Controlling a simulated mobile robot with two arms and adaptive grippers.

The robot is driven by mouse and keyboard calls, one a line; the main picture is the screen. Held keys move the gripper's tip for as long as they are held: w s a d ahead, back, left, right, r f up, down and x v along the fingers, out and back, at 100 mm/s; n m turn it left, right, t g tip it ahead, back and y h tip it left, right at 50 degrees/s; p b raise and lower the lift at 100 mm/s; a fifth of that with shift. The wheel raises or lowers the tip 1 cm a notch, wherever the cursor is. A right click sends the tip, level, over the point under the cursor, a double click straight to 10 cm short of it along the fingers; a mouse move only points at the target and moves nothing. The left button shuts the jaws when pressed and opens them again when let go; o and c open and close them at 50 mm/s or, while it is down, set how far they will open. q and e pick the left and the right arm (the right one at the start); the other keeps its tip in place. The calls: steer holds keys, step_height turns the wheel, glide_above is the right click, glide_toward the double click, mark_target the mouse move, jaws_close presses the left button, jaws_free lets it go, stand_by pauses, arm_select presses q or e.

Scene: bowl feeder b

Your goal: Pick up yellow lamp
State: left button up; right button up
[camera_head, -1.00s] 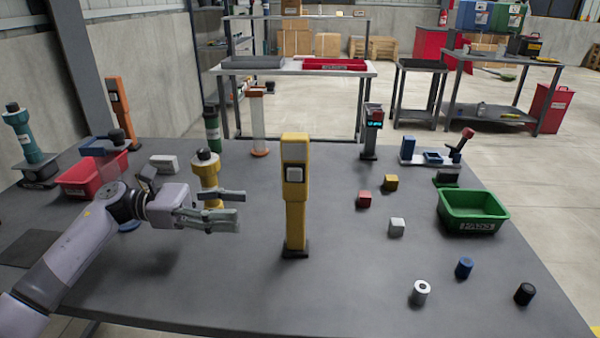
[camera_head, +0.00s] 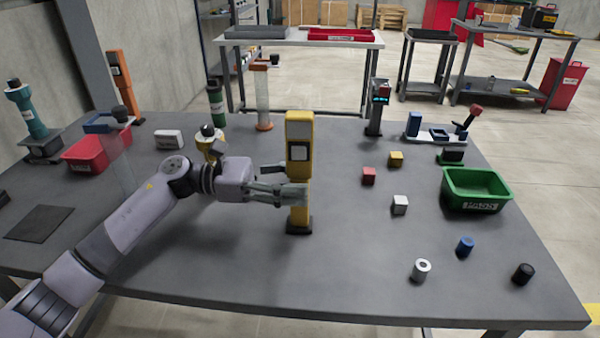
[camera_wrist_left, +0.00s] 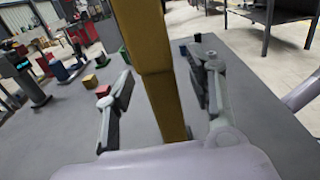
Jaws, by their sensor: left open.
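The yellow lamp (camera_head: 299,147) is a tall yellow post on a dark base, standing upright in the middle of the grey table. My left gripper (camera_head: 283,187) is at the middle of its post, coming in from the left. In the left wrist view the yellow lamp (camera_wrist_left: 150,65) rises between the two fingers of the gripper (camera_wrist_left: 160,95). The fingers are open, with a gap visible on both sides of the post. My right gripper does not show.
A red bin (camera_head: 98,152) is at the left and a green bin (camera_head: 476,190) at the right. Red (camera_head: 368,176), white (camera_head: 400,205) and yellow (camera_head: 396,159) blocks lie right of the lamp.

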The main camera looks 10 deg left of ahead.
arm_select(q)
steer(key=shift+d, duration=0.5)
jaws_close()
stand_by(0.4)
